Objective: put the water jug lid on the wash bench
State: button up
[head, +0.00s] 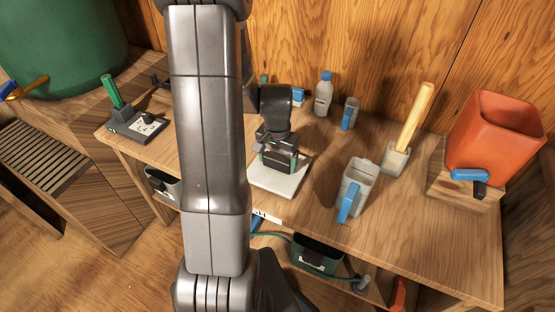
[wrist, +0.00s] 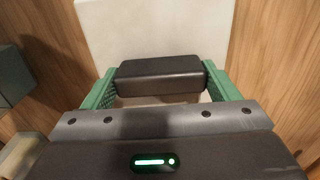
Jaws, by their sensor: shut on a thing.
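My gripper (head: 280,160) is shut on a dark bar-shaped grip (wrist: 160,75), which sits between its green fingers in the wrist view. Under the grip is a flat white square slab, which looks like the water jug lid (head: 270,183); it also shows in the wrist view (wrist: 150,28). The slab lies level at the front middle of the wooden wash bench (head: 415,235), on its top or just above it; I cannot tell if they touch. The orange, open-topped water jug (head: 487,135) with a blue tap stands at the bench's right end.
A clear mug with a blue handle (head: 357,185) stands right of the slab. A brush in a holder (head: 397,160), a bottle (head: 323,95) and a small cup (head: 350,112) stand behind. The front right of the bench is clear.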

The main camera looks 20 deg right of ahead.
aim_at(277, 158)
jog(key=shift+f, duration=0.25)
jog(key=shift+f, duration=0.15)
jog(key=o, duration=1)
jog(key=shift+c, duration=0.2)
notch_tip(277, 158, up, 12)
jog(key=shift+r+p, duration=0.25)
jog(key=shift+p, duration=0.2)
